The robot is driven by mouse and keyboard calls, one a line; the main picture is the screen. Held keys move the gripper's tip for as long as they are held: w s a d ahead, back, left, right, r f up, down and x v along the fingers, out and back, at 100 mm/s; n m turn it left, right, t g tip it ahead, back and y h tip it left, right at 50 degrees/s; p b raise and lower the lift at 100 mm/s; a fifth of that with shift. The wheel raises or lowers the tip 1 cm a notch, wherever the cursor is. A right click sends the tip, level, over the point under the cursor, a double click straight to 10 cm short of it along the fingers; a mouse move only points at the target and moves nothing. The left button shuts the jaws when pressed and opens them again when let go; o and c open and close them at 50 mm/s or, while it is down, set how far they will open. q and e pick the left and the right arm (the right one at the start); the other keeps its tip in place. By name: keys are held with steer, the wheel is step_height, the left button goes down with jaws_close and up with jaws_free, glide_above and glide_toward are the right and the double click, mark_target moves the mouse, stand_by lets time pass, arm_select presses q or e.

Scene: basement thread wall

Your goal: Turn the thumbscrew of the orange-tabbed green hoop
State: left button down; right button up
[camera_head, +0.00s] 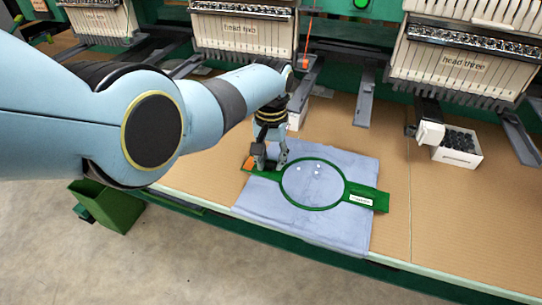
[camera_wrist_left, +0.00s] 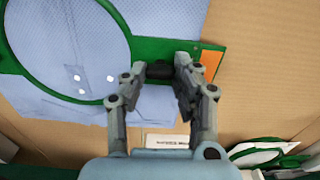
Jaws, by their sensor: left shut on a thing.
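The green hoop (camera_head: 347,190) lies on a light blue cloth (camera_head: 262,212) on the tan table. Its orange tab (camera_head: 248,162) is at the left end, and it also shows in the wrist view (camera_wrist_left: 211,66). My left gripper (camera_head: 269,165) is down at that end of the hoop. In the wrist view, its fingers (camera_wrist_left: 160,76) are on either side of a dark thumbscrew (camera_wrist_left: 159,69) between the ring and the orange tab, and are shut on it. In the head view the gripper hides the thumbscrew. My right gripper is not in view.
Machine heads, one labelled "head two" (camera_head: 243,35) and one "head three" (camera_head: 463,62), stand along the back. A white box of dark items (camera_head: 457,156) is at the right. A green bin (camera_head: 112,207) is below the table's front edge. The table between cloth and box is clear.

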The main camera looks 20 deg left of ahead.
mark_target(271, 162)
arm_select(q)
steer(key=shift+m, duration=0.4)
steer(key=c, duration=1)
jaws_free()
step_height(271, 162, up, 12)
